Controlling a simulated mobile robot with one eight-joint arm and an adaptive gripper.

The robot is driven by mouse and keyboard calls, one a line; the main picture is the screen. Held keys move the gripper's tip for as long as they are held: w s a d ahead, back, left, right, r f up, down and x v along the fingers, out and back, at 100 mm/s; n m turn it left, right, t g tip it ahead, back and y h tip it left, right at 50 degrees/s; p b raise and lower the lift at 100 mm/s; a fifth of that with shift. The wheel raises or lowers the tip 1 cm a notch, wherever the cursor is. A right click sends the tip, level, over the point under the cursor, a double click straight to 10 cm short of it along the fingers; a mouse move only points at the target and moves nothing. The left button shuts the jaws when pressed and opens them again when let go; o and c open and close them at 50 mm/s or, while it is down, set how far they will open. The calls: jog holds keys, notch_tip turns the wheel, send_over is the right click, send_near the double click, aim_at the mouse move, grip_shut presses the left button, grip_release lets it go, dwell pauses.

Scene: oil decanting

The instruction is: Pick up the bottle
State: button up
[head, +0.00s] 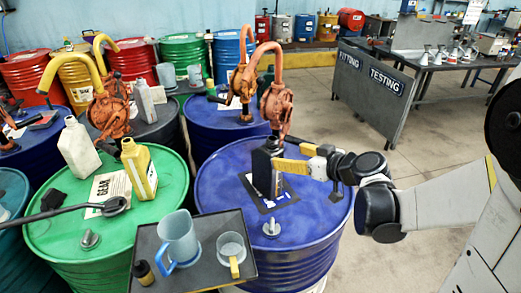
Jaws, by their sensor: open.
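A dark bottle (262,171) stands upright on top of the blue drum (222,193) in the middle of the head view. My gripper (283,163) reaches in from the right at the bottle's upper part, with its yellow fingers open. One finger overlaps the bottle's right side in the picture; whether it touches cannot be told. The far finger is partly hidden. A yellow bottle (140,169) and a pale grey bottle (78,148) stand on the green drum (160,213) to the left.
A dark tray (206,277) with a blue-grey jug (178,238) and a clear cup (232,249) is in front. Orange hand pumps (276,103) rise behind the bottle. A workbench (372,82) stands back right. The floor to the right is clear.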

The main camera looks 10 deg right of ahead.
aim_at(267, 153)
jog(key=b+x, duration=0.1)
jog(key=x, duration=0.2)
jog(key=b+x, duration=0.1)
jog(key=x, duration=0.3)
jog(key=a+b+x, duration=0.1)
jog(key=b+x, duration=0.1)
jog(key=x, duration=0.1)
jog(key=shift+s+f, duration=0.2)
jog(key=shift+f, duration=0.1)
jog(key=shift+s+r, duration=0.1)
jog(key=shift+c, duration=1)
jog(key=c, duration=1.3)
